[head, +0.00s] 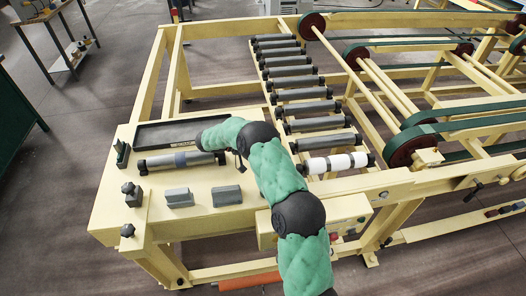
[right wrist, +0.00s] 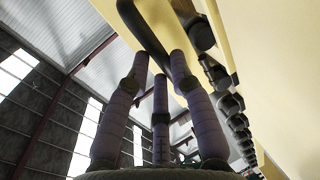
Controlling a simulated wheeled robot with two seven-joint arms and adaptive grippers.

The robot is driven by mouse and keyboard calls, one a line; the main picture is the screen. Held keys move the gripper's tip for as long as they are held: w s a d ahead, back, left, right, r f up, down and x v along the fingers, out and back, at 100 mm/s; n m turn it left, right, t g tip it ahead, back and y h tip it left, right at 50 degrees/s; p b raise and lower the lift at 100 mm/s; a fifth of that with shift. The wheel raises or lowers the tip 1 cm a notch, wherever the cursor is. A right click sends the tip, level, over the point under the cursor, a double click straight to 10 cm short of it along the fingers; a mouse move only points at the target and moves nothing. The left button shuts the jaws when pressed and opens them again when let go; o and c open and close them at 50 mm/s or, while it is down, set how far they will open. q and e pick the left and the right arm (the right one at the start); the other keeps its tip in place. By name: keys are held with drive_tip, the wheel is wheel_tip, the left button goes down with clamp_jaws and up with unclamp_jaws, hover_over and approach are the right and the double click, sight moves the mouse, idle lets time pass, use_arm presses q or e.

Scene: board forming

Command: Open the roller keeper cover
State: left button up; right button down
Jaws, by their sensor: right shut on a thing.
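My right arm comes in from the lower right of the head view and reaches over the yellow bench top. Its green padded links hide its fingers there. In the right wrist view my right gripper (right wrist: 160,66) has its three purple fingers closed around the lower end of a dark bar (right wrist: 146,30). The bar lies along a yellow surface. It may be the roller keeper cover, but I cannot tell for sure. The bar looks shut against that surface, with no clear gap. My left gripper is not in view.
A grey roller (head: 176,161) lies on the bench beside a dark shallow tray (head: 153,135). Two grey blocks (head: 226,195) and a black bracket (head: 132,194) stand in front. A row of grey rollers (head: 290,71) and a white roller (head: 335,163) lie to the right. Green belts (head: 480,105) run further right.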

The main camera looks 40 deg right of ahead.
drive_tip(key=shift+a+f, duration=0.1)
drive_tip(key=shift+f, duration=0.15)
idle(0.3)
drive_tip(key=c, duration=1.1)
unclamp_jaws()
drive_tip(key=v, duration=1.2)
drive_tip(key=shift+w+f, duration=0.1)
drive_tip(key=shift+f, duration=0.1)
